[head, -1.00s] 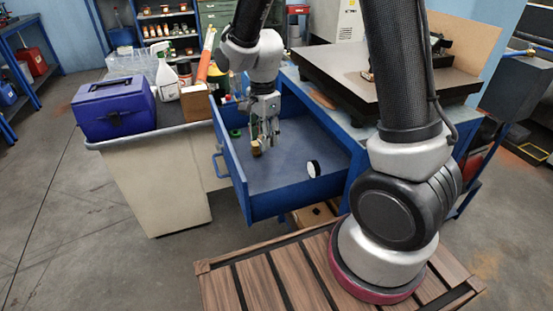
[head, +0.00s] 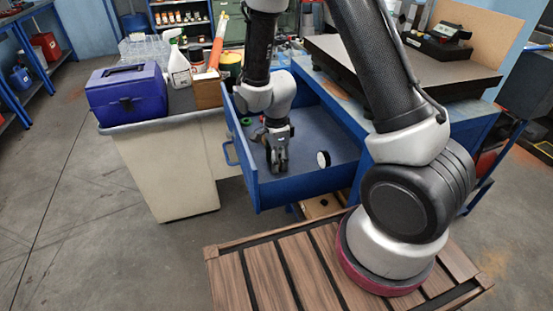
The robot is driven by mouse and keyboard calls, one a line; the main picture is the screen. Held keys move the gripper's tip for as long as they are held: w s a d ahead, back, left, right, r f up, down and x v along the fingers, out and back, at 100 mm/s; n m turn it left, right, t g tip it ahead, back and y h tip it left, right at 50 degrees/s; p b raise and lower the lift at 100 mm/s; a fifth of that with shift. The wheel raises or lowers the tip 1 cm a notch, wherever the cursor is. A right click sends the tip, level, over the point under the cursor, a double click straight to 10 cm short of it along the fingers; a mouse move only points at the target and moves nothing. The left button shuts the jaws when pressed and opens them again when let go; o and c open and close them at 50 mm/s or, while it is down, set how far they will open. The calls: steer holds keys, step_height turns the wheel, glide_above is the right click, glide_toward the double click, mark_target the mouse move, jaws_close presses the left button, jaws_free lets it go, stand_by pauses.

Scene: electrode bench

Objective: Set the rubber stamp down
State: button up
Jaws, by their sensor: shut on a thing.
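My gripper (head: 278,160) points down into the open blue drawer (head: 268,193), near its front wall. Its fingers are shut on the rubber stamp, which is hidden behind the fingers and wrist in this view. I cannot tell whether the stamp touches the drawer floor. A black and white round thing (head: 323,159) is at the drawer's front right, apart from the gripper.
Small green and red items lie at the drawer's back left. The bare drawer floor (head: 330,130) is free to the right. A blue toolbox (head: 127,100) and a spray bottle (head: 178,66) stand on the left cabinet. A dark surface plate (head: 400,66) is on the bench.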

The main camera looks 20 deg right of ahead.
steer(key=o, duration=1)
